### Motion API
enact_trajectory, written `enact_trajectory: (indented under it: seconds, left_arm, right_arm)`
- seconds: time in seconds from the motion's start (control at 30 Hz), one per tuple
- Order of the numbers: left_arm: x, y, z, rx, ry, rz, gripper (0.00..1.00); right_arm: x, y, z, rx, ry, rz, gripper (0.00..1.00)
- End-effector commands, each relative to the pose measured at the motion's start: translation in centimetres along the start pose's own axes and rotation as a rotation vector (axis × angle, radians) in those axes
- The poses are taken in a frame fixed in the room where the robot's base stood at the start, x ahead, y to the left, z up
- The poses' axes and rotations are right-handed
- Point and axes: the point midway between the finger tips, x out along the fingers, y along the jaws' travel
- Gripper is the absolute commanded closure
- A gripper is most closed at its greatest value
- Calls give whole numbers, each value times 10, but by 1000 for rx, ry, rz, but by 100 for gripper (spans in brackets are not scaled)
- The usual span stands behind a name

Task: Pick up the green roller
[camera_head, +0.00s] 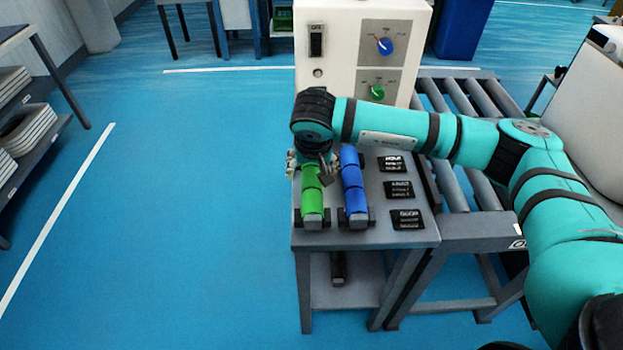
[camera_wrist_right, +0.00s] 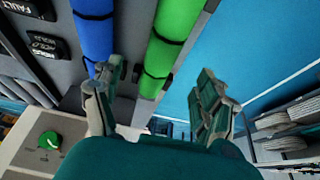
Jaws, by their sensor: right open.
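The green roller (camera_head: 312,200) lies on holders on the grey table (camera_head: 375,238), left of the blue roller (camera_head: 354,190). In the wrist view the green roller (camera_wrist_right: 178,35) runs down between the two fingers, with the blue roller (camera_wrist_right: 95,30) to its left. My right gripper (camera_head: 309,166) points down over the far end of the green roller and partly hides it. In the wrist view my right gripper (camera_wrist_right: 161,72) is open, one finger on each side of the green roller. Whether the fingers touch it I cannot tell. My left gripper is not in view.
A white control box (camera_head: 350,45) with a blue and a green knob stands behind the rollers. Black labels (camera_head: 398,190) lie right of the blue roller. A roller conveyor (camera_head: 465,190) adjoins at right. The floor at left is clear.

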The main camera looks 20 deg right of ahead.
Motion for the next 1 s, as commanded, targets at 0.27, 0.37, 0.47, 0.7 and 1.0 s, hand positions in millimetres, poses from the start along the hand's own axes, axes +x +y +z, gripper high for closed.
enact_trajectory:
  seconds: [0.27,0.37,0.47,0.7,1.0]
  left_arm:
    - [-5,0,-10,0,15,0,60]
    - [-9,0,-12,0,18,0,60]
    - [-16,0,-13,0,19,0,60]
    - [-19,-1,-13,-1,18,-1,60]
    - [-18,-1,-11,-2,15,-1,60]
  right_arm:
    - [28,-1,0,1,-1,-2,25]
    - [36,-1,2,1,-3,0,25]
    - [51,-2,4,1,-5,0,25]
    - [79,-2,4,1,-2,-2,25]
    - [81,-2,4,1,-1,-2,33]
